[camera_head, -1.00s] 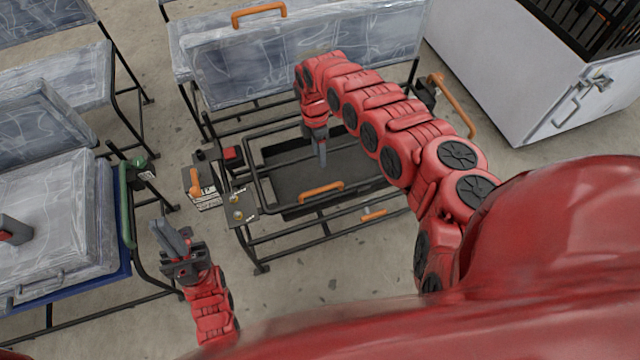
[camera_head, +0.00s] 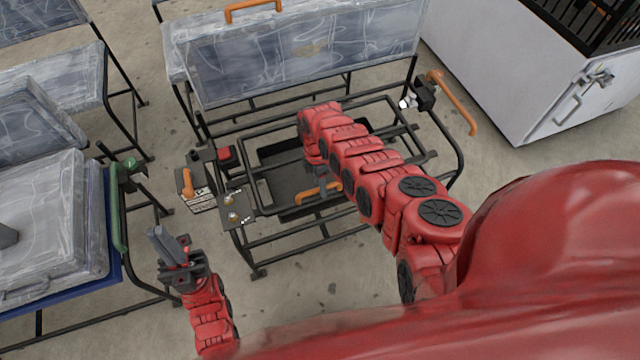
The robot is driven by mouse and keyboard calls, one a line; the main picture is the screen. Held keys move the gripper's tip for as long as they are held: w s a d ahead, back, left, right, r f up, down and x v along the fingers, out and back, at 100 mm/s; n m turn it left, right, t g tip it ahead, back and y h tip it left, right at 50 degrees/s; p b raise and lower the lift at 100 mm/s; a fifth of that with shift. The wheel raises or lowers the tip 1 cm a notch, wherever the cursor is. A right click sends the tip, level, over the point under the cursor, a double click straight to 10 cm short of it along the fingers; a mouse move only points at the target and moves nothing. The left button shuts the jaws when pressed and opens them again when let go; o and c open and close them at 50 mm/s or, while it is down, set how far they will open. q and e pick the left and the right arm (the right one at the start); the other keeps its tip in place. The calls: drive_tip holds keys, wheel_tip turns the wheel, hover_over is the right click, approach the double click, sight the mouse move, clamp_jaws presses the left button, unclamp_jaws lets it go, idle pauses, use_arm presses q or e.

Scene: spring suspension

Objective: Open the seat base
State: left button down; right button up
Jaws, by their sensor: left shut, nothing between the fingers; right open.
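The seat base is a black tube frame (camera_head: 300,239) with a dark recessed tray in its middle. An orange handle (camera_head: 318,193) shows at its front, partly covered by my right arm. My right arm reaches over the tray; its gripper is hidden below the arm, so I cannot tell whether it touches anything. A plastic-wrapped seat panel (camera_head: 290,62) with an orange handle (camera_head: 250,8) on top stands tilted behind the tray. My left gripper (camera_head: 160,240) is shut and empty, in front and left of the frame.
A second orange handle (camera_head: 455,105) stands at the frame's right rear. A control bracket with a red button (camera_head: 226,153) and an orange lever (camera_head: 187,183) are on the left. Another wrapped seat (camera_head: 50,225) is at far left. A white cabinet (camera_head: 500,65) stands at right rear.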

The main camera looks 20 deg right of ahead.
clamp_jaws()
idle(1.3)
